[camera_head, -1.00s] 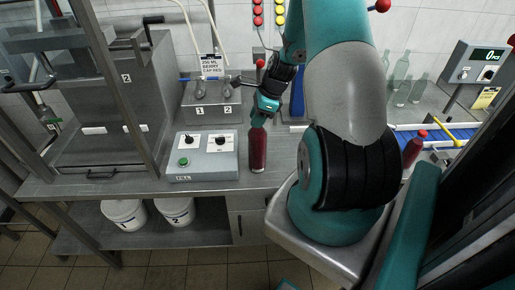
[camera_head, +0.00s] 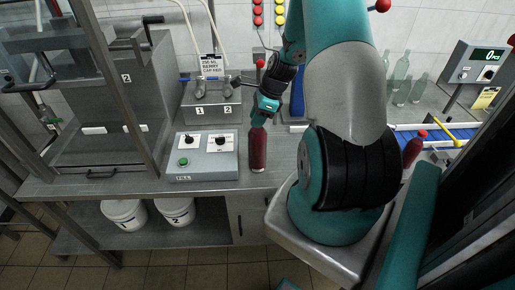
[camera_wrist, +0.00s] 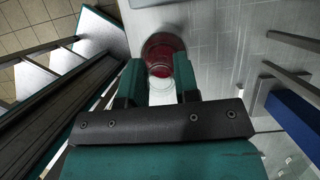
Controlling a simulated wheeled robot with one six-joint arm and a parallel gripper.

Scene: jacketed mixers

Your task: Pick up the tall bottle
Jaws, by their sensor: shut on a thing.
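The tall bottle (camera_head: 257,151) is filled with dark red liquid and stands upright on the steel counter, at the right of the grey control box. My gripper (camera_head: 263,112) is at its upper part from above, shut on it and hiding the neck. In the wrist view the bottle (camera_wrist: 164,52) is seen from above, with its red body below the fingertips. My gripper (camera_wrist: 160,85) has one finger on each side of the bottle's clear upper part there.
The control box (camera_head: 203,155) with knobs and a green button stands close at the bottle's left. A two-nozzle filler (camera_head: 211,103) is behind it. Another red-filled bottle (camera_head: 412,150) stands at right by a blue conveyor. Clear empty bottles (camera_head: 401,72) stand at the back right.

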